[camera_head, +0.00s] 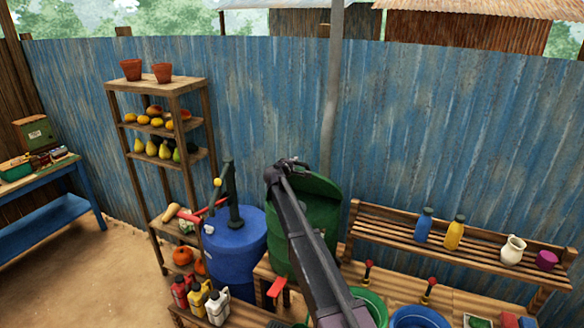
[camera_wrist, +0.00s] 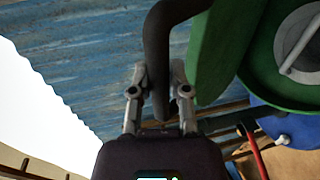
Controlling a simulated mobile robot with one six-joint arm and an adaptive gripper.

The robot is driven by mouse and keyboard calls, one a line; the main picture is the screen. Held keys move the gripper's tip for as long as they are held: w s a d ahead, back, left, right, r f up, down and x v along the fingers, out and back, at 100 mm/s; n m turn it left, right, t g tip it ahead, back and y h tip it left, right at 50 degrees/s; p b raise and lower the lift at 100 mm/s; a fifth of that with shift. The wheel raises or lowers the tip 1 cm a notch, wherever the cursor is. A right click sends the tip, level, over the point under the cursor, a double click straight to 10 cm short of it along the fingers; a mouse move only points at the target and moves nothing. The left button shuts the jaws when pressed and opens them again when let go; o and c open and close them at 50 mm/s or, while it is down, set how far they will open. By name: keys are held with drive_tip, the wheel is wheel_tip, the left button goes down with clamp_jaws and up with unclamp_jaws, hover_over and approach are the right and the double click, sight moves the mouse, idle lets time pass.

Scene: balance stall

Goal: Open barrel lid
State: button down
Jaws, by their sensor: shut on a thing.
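The green barrel (camera_head: 282,255) stands at the middle, partly hidden behind my arm. Its green lid (camera_head: 322,196) appears tilted up off the rim. My gripper (camera_head: 288,164) is at the lid's upper left edge. In the wrist view, my gripper (camera_wrist: 163,92) is shut on a dark curved bar (camera_wrist: 158,40), which looks like the lid's handle. There the lid (camera_wrist: 226,45) shows nearly edge-on to the right of the bar, and the barrel (camera_wrist: 262,75) with a round grey inside lies beyond it. Where the bar joins the lid is out of frame.
A blue barrel (camera_head: 232,247) with a dark hand pump (camera_head: 231,190) stands close on the left. A wooden shelf (camera_head: 172,85) with fruit and pots is farther left. A slatted bench (camera_head: 480,243) with bottles is at right. A grey post (camera_head: 333,95) and corrugated wall (camera_head: 440,110) are behind.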

drive_tip(key=shift+w+d+r+p, duration=0.25)
drive_tip(key=shift+w+r+p, duration=0.1)
drive_tip(key=shift+w+r, duration=0.3)
drive_tip(key=shift+w+f, duration=0.1)
drive_tip(key=c, duration=0.6)
unclamp_jaws()
drive_tip(key=shift+f, duration=0.1)
